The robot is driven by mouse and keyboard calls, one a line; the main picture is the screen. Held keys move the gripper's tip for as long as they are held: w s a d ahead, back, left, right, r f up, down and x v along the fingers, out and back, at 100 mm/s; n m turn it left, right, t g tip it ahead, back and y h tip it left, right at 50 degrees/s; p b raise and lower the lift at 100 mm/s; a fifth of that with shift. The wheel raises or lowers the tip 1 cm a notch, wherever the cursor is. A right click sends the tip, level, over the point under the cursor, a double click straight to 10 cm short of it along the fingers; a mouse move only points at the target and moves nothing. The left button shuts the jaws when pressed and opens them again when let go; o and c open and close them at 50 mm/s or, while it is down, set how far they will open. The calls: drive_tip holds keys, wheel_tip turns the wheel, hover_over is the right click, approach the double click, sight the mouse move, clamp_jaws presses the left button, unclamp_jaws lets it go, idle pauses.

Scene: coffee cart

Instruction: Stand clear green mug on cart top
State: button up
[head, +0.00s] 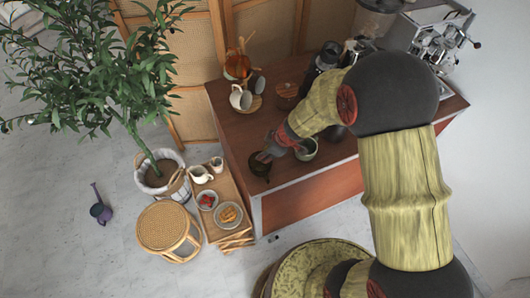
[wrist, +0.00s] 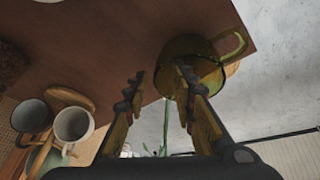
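The clear green mug (wrist: 190,62) is at the edge of the cart top (wrist: 100,40) in the wrist view, its handle pointing away to the upper right. In the head view the mug (head: 260,166) is a small dark green shape near the cart's front left corner. My gripper (wrist: 159,72) is open, with a gap between its fingers. The right finger overlaps the mug's near side; I cannot tell whether it touches. The left finger is apart from the mug. In the head view my gripper (head: 268,153) is just above the mug. I cannot tell whether the mug's base rests flat.
A pale cup (head: 306,149) stands right of my gripper on the cart. An espresso machine (head: 432,35) is at the back right. Beside the cart are a low table with plates (head: 228,215) and a rattan stool (head: 164,227).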

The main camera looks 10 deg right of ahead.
drive_tip(key=s+d+r+m+p, duration=0.1)
drive_tip(key=s+d+r, duration=0.15)
drive_tip(key=r, duration=0.75)
drive_tip(key=s+d+r+m, duration=0.1)
drive_tip(key=s+d+r, duration=0.15)
drive_tip(key=r, duration=0.75)
drive_tip(key=s+d+r+m+t+h, duration=0.1)
drive_tip(key=s+d+r+m, duration=0.2)
drive_tip(key=s+r+m, duration=0.2)
drive_tip(key=s+d+r+m+t+h, duration=0.1)
drive_tip(key=s+d+r+m, duration=0.3)
drive_tip(key=s+r, duration=0.6)
drive_tip(key=s+m+h, duration=0.1)
drive_tip(key=s+m, duration=0.1)
drive_tip(key=s, duration=0.1)
drive_tip(key=shift+h, duration=0.3)
wheel_tip(320, 180, down, 12)
drive_tip(key=b, duration=1.2)
